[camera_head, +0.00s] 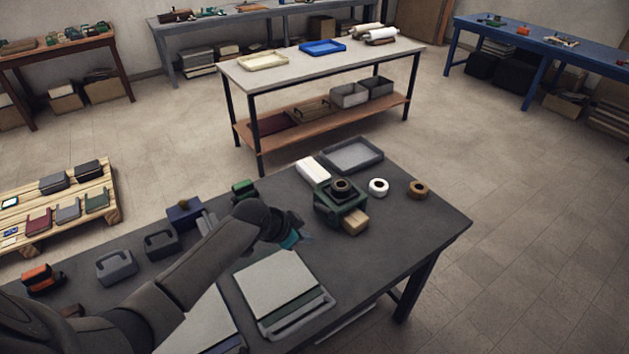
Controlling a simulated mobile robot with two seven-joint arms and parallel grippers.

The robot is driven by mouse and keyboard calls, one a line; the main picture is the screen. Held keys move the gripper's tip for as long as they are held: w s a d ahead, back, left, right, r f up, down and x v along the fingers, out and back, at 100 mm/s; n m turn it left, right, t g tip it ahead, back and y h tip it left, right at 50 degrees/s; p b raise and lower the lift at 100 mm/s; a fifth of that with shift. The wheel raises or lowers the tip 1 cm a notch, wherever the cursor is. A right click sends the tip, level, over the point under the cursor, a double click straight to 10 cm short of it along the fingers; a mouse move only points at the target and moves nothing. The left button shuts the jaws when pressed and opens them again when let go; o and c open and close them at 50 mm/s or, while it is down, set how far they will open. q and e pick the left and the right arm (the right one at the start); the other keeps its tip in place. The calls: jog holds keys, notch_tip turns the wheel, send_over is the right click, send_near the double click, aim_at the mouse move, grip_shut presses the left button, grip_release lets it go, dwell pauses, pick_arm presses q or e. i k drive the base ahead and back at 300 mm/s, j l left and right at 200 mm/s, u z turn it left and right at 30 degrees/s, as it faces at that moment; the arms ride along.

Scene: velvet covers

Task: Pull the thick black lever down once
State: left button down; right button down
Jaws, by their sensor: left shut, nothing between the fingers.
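My left arm reaches in from the lower left over the dark table. Its gripper (301,238), with teal parts near the tips, is shut and empty. It is in front and to the left of a dark green machine (326,205), apart from it. The machine has a dark round part (341,187) on top and a tan wooden block (355,221) at its front right. I cannot make out a thick black lever on it for certain; at this size it may blend into the dark parts or be hidden. My right gripper is not in view.
Near the machine are a white block (312,171), a grey tray (352,154), a white roll (378,187) and a brown roll (418,189). Stacked boards (276,284) lie below the gripper. Grey cases (116,266) stand at left. The table's right end is clear.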

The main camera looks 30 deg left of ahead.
aim_at(318, 207)
jog(key=i+j, duration=0.65)
jog(key=i, duration=0.15)
